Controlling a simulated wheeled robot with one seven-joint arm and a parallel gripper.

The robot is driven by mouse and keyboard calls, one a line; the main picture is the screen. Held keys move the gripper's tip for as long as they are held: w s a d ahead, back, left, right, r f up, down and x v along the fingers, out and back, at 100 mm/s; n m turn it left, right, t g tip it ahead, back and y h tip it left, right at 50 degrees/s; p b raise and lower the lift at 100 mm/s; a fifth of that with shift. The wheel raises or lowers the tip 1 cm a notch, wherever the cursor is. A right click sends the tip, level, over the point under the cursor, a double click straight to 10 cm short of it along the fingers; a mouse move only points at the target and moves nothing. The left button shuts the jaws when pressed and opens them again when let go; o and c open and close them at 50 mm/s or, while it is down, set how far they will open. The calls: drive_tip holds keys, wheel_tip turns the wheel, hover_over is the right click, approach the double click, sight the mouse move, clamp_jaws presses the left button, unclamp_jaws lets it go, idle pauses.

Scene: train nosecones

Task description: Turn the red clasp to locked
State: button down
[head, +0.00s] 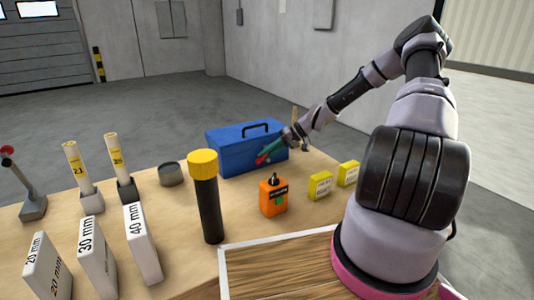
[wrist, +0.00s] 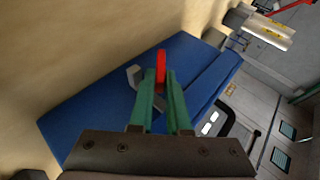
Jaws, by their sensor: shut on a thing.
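The red clasp (wrist: 161,60) is on the front of the blue toolbox (wrist: 85,103). In the wrist view the clasp stands out between the green fingertips of my gripper (wrist: 160,80), which is shut on it. A grey piece (wrist: 133,76) sits just left of the fingers, partly hidden by them. In the head view my gripper (head: 268,153) reaches the front right of the toolbox (head: 230,152), and a little red of the clasp (head: 261,160) shows at its tips. The toolbox lid looks closed, with a dark handle on top.
An orange box (head: 273,198), two yellow boxes (head: 320,186) and a black cylinder with a yellow cap (head: 207,205) stand on the wooden table in front of the toolbox. White thickness blocks (head: 97,258) and a red-knobbed lever (head: 32,203) are at the left.

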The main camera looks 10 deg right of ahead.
drive_tip(key=shift+d+f+y, duration=0.1)
drive_tip(key=shift+y, duration=0.2)
idle(0.4)
drive_tip(key=c, duration=0.9)
unclamp_jaws()
